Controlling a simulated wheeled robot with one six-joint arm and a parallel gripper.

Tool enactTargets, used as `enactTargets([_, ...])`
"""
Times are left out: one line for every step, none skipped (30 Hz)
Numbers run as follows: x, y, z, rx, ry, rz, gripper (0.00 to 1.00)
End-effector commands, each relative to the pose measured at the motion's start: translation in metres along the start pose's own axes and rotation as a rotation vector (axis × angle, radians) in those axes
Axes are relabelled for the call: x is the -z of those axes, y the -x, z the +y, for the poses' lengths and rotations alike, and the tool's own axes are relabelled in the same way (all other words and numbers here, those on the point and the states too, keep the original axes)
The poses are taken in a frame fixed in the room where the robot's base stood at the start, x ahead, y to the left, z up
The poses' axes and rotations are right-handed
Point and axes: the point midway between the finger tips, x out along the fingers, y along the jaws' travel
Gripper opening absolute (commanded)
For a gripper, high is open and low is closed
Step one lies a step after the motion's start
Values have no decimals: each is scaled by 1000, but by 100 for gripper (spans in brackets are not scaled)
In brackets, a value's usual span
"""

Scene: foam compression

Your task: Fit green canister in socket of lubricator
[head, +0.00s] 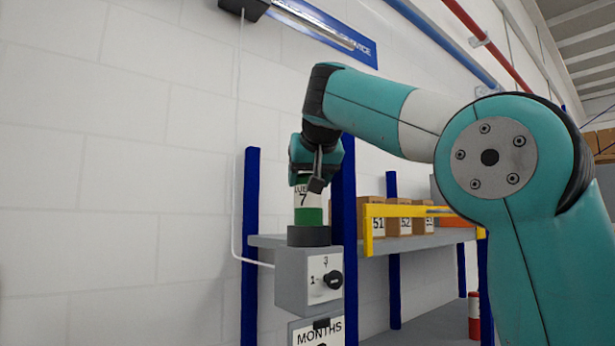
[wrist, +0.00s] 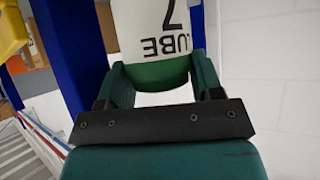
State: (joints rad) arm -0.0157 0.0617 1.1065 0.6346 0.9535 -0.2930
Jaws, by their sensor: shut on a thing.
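The green canister (head: 308,216) has a white label reading LUBE 7 and stands upright at the dark round socket (head: 309,236) on top of the grey lubricator box (head: 293,281). Its lower green part meets the socket rim in the head view; I cannot tell how deep it sits. My gripper (head: 314,186) is shut on the canister's upper part from above. In the wrist view the canister (wrist: 158,32) shows its label upside down and a green end between the two fingers of my gripper (wrist: 160,88). The socket is hidden in the wrist view.
The lubricator has a black dial (head: 333,280) and a MONTHS sign (head: 318,331) below. Behind right, a grey shelf with blue posts (head: 343,200) holds cardboard boxes (head: 398,218) behind a yellow rail (head: 420,210). A white wall lies behind and left; the space left of the lubricator is clear.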

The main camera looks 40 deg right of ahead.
Motion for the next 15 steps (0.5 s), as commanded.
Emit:
enactTargets([0, 1, 0, 0, 0, 1, 15])
enactTargets([0, 1, 0, 0, 0, 1, 15])
enactTargets([0, 1, 0, 0, 0, 1, 15])
enactTargets([0, 0, 0, 0, 0, 1, 15])
enactTargets([0, 0, 0, 0, 0, 1, 15])
enactTargets([0, 0, 0, 0, 0, 1, 15])
enactTargets([0, 0, 0, 0, 0, 1, 15])
enactTargets([-1, 0, 0, 0, 0, 1, 15])
enactTargets([-1, -1, 0, 0, 0, 1, 15])
enactTargets([-2, -1, 0, 0, 0, 1, 15])
enactTargets([-2, -1, 0, 0, 0, 1, 15])
enactTargets([-3, -2, 0, 0, 0, 1, 15])
enactTargets([-4, -2, 0, 0, 0, 1, 15])
enactTargets([-4, -3, 0, 0, 0, 1, 15])
enactTargets([-5, -3, 0, 0, 0, 1, 15])
